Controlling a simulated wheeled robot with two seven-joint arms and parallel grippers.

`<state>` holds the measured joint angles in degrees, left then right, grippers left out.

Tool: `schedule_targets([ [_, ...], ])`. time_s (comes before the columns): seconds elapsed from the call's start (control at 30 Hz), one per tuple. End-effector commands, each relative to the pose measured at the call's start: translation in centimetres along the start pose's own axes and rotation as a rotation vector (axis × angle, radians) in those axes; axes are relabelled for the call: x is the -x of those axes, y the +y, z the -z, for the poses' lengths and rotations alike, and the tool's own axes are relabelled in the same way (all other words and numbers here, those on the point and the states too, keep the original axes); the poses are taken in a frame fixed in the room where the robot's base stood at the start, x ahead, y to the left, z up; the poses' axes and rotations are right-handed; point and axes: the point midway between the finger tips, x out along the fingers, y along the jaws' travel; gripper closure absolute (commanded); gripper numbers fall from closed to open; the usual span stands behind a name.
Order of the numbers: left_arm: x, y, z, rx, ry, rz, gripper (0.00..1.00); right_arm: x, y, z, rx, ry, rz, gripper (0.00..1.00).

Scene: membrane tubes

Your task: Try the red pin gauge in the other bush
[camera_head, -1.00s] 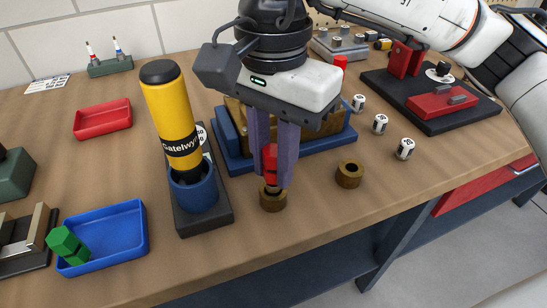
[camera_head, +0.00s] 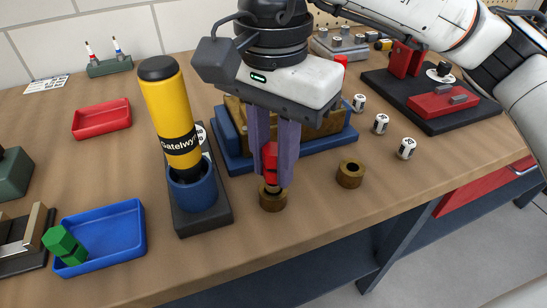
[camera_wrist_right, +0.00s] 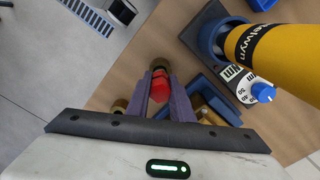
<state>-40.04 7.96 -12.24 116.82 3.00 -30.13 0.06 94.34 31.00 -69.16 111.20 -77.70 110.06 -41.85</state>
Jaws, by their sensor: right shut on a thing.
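The red pin gauge (camera_head: 270,163) is upright between the fingers of my right gripper (camera_head: 273,168), which is shut on its red handle. It also shows in the wrist view (camera_wrist_right: 160,88). A short length of its shank shows below the handle, over the left brown bush (camera_head: 273,199). I cannot tell whether the tip is inside the bore or just above it. The other brown bush (camera_head: 350,174) stands to the right, with its dark bore open upward. A green hexagonal piece (camera_head: 64,245) leans in the blue tray (camera_head: 130,255). My left gripper is not in view.
A yellow cylinder (camera_head: 170,110) stands in a blue cup (camera_head: 193,194) left of my gripper. A blue base with a brown block (camera_head: 334,124) lies behind. Small white labelled cylinders (camera_head: 381,124) stand right. A red tray (camera_head: 102,119) lies left. Bare table surrounds the right bush.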

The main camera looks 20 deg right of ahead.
Motion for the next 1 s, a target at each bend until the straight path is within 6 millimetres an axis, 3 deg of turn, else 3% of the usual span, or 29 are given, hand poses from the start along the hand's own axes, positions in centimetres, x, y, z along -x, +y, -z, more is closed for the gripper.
schedule_targets([
  [1.0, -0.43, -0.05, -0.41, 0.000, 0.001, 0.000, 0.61, -0.69, -0.01, -0.02, 0.000, 0.000, 0.000, 0.97],
])
